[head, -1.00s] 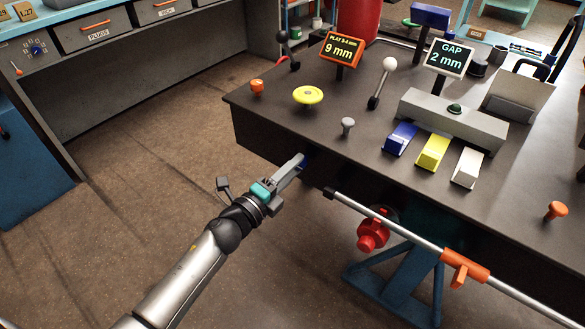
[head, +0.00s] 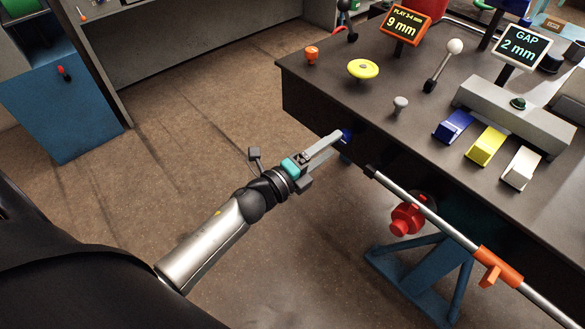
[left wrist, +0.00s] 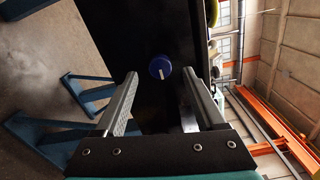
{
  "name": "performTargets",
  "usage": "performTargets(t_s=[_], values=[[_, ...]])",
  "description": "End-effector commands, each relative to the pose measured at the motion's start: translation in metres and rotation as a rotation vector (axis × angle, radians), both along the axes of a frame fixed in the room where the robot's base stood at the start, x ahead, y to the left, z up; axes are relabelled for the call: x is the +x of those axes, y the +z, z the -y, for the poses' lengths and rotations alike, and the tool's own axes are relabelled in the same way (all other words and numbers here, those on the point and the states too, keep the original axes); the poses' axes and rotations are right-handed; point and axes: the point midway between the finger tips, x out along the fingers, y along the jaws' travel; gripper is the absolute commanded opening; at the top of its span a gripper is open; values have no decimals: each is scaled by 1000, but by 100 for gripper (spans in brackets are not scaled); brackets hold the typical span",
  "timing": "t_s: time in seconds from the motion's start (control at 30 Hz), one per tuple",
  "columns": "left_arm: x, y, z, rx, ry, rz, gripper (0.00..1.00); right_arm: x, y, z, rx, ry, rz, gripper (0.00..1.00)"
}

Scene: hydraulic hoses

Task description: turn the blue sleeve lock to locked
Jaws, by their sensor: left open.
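The blue sleeve lock (left wrist: 160,67) is a round blue knob with a white mark on its face, set in the dark front side of the bench. In the left wrist view it sits between the tips of my open left gripper, with a gap on each side. In the head view only part of the blue lock (head: 346,135) shows past the fingers of my left gripper (head: 336,138), which points at the bench front. I cannot tell whether the fingertips reach around the knob. My right gripper is not in view.
A metal bar with an orange clamp (head: 496,266) runs along the bench front, right of my gripper. A red valve-like part (head: 407,217) and a blue stand (head: 420,275) are below. A yellow knob (head: 363,69) and grey knob (head: 400,104) stand on top. Floor to the left is clear.

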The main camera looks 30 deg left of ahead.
Motion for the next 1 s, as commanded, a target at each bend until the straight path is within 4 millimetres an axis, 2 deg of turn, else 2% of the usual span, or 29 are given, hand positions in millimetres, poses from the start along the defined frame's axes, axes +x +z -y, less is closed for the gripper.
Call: performTargets(t_s=[0.4,0.6,0.8,1.0], values=[[-72,0,-26,2,2,-4,72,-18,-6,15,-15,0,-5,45],[-100,0,-36,0,2,-4,72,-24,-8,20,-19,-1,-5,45],[-114,0,-41,0,1,0,72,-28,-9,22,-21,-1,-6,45],[-116,0,-42,1,1,1,72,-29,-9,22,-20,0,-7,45]])
